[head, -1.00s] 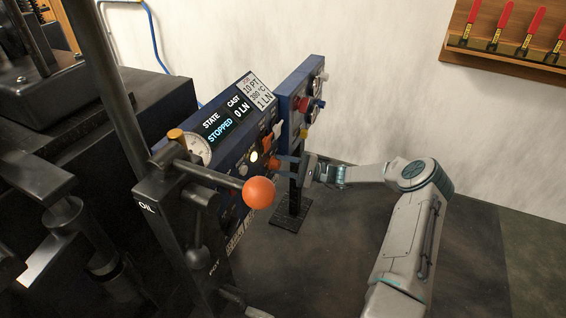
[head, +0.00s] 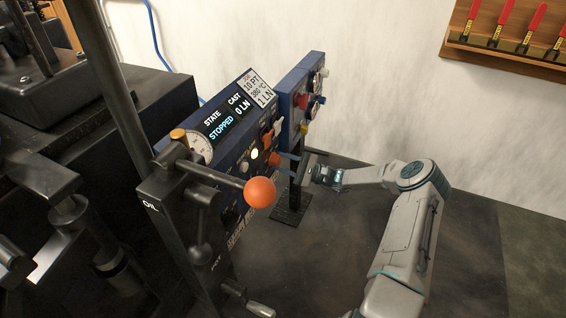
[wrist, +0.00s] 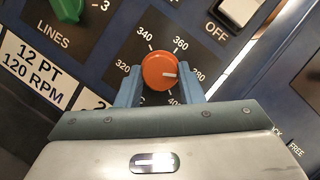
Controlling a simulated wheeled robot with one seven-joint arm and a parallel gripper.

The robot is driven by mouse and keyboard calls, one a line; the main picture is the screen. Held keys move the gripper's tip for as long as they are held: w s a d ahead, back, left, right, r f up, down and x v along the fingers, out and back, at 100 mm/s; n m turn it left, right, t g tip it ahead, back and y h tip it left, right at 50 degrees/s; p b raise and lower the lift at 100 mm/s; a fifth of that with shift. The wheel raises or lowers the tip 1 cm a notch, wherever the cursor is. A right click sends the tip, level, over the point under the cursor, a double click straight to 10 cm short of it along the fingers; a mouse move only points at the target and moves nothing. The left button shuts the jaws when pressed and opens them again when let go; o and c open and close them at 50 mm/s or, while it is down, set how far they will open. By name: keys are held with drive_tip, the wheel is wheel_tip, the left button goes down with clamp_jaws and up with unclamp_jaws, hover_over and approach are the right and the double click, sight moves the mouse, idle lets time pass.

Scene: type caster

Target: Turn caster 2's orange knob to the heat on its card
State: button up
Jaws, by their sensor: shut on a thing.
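The caster's blue panel (head: 232,150) stands left of my arm, with its display reading STOPPED, CAST 0 LN. The card (head: 257,88) at its top right reads 10 PT, 380 °C, 1 LN in small print. The orange knob (wrist: 160,71) is in the middle of the wrist view, ringed by heat marks from 320 to 400. Its white pointer lies toward the right, at or close to the partly hidden 380 mark (wrist: 198,75). My gripper (wrist: 160,84) is shut on the knob, one finger on each side. In the head view my gripper (head: 286,161) reaches the panel's right side.
A lever with an orange ball (head: 260,192) stands in front of the panel. A second blue panel (head: 301,95) on a post stands just behind. An OFF switch (wrist: 237,10) and a LINES knob (wrist: 68,8) sit near the heat knob. Floor is clear at right.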

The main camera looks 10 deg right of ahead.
drive_tip(key=o, duration=1)
drive_tip(key=p+v, duration=0.1)
drive_tip(key=v, duration=1.3)
drive_tip(key=s+a+r+n+g+h+p, duration=0.45)
drive_tip(key=a+r, duration=0.25)
drive_tip(key=r, duration=0.4)
drive_tip(key=s+a+r+n+g+h+p, duration=0.45)
drive_tip(key=a+r+g+h+p, duration=0.2)
drive_tip(key=r, duration=0.55)
drive_tip(key=s+r+n+t+h+p, duration=0.4)
drive_tip(key=s+r+h+p, duration=0.5)
drive_tip(key=s+r, duration=1.4)
wheel_tip(320, 180, up, 3)
drive_tip(key=t+p, duration=0.2)
drive_tip(key=p, duration=0.2)
drive_tip(key=shift+d, duration=0.25)
